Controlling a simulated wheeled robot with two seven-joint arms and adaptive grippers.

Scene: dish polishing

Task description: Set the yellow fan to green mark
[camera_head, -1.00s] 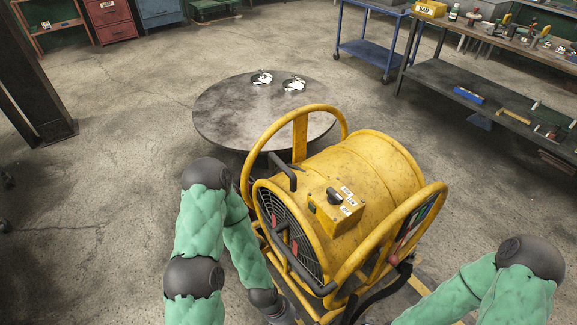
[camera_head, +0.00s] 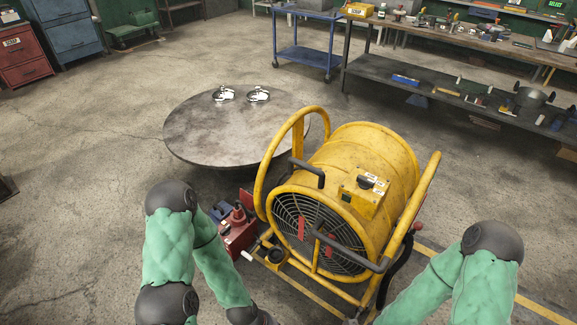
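The yellow fan (camera_head: 375,170) is a large drum in a tubular yellow frame, standing on the floor in front of me. Its black grille (camera_head: 310,225) faces me and to the left. A small yellow control box with a dark knob (camera_head: 364,183) sits on top. My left arm ends at a dark wrist at the bottom edge, left of the fan's base. My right arm reaches toward the fan's lower right side. The fingers of both grippers are below the picture, so their hold is hidden. I cannot make out a green mark.
A round table (camera_head: 190,135) with two shiny objects stands behind and left of the fan. A red device (camera_head: 238,230) is close to the fan's left side. A yellow floor line (camera_head: 540,308) shows at lower right. A blue cart (camera_head: 305,58) and workbench (camera_head: 450,92) stand behind.

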